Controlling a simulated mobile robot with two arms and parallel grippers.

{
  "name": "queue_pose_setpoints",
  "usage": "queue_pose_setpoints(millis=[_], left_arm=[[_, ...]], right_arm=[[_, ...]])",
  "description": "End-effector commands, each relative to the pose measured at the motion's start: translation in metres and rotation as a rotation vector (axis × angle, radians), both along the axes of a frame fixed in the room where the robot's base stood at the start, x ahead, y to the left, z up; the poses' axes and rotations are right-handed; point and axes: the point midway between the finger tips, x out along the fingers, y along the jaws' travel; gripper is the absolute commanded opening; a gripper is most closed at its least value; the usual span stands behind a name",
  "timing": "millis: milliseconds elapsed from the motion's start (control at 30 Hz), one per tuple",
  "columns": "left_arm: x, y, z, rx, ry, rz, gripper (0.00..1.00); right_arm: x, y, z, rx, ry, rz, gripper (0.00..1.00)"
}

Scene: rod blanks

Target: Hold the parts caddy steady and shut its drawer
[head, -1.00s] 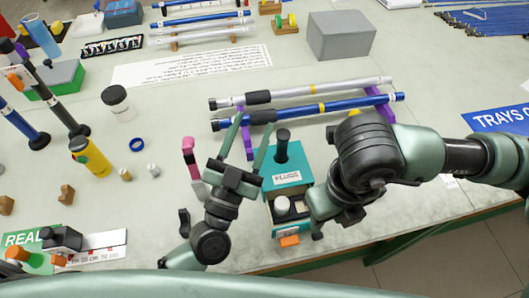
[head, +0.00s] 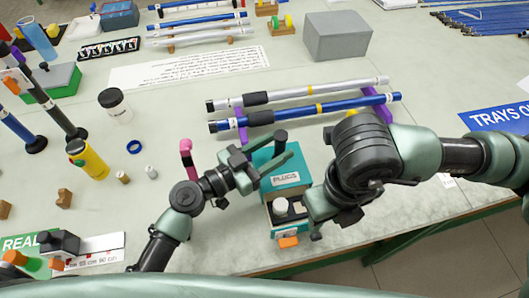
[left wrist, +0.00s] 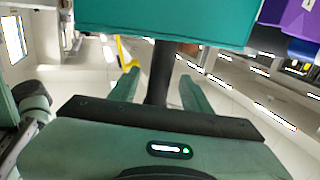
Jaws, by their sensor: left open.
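The parts caddy (head: 265,159) is a teal box with a PLUGS label and a dark upright post (head: 281,137) on top. Its drawer (head: 272,218) is pulled out toward the front edge, with a white round plug (head: 281,205) inside and an orange pull (head: 289,242) in front. My left gripper (head: 283,146) is open at the post. In the left wrist view the post (left wrist: 161,72) stands between the open fingers, and the teal caddy (left wrist: 170,20) fills the top. My right gripper (head: 318,222) is beside the drawer's right side; my wrist hides its fingers.
Silver and blue rods (head: 330,113) rest on purple holders behind the caddy. A pink-topped item (head: 187,150) stands left of it, near my left arm. A yellow bottle (head: 88,158) and a blue ring (head: 134,147) are further left. The table's front edge is close to the drawer.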

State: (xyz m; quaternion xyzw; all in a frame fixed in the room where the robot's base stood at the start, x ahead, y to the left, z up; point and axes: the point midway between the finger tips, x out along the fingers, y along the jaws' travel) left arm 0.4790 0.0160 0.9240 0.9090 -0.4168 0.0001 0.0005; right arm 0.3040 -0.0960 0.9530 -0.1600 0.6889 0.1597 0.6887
Motion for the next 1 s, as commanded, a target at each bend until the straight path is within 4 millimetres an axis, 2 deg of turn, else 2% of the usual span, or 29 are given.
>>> queue_pose_setpoints(millis=[100,300,633,667,800,833,933,1000], left_arm=[[0.012,-0.015,0.001,-0.003,-0.001,-0.001,0.48],[0.025,-0.029,0.000,-0.001,0.001,0.001,0.48],[0.027,-0.032,0.000,0.001,0.001,0.001,0.48],[0.027,-0.032,0.000,0.001,0.001,0.001,0.43],[0.027,-0.032,0.000,0.001,0.001,0.001,0.04],[0.027,-0.032,0.000,0.001,0.001,0.001,0.00],[0.027,-0.032,0.000,0.001,0.001,0.001,0.00],[0.027,-0.032,0.000,0.001,0.001,0.001,0.00]], right_arm=[[0.000,0.000,0.000,0.000,0.000,0.000,0.36],[0.000,0.000,0.000,0.000,0.000,0.000,0.36],[0.000,0.000,0.000,0.000,0.000,0.000,0.36],[0.000,0.000,0.000,0.000,0.000,0.000,0.36],[0.000,0.000,0.000,0.000,0.000,0.000,0.36],[0.000,0.000,0.000,0.000,0.000,0.000,0.36],[0.000,0.000,0.000,0.000,0.000,0.000,0.36],[0.000,0.000,0.000,0.000,0.000,0.000,0.17]])
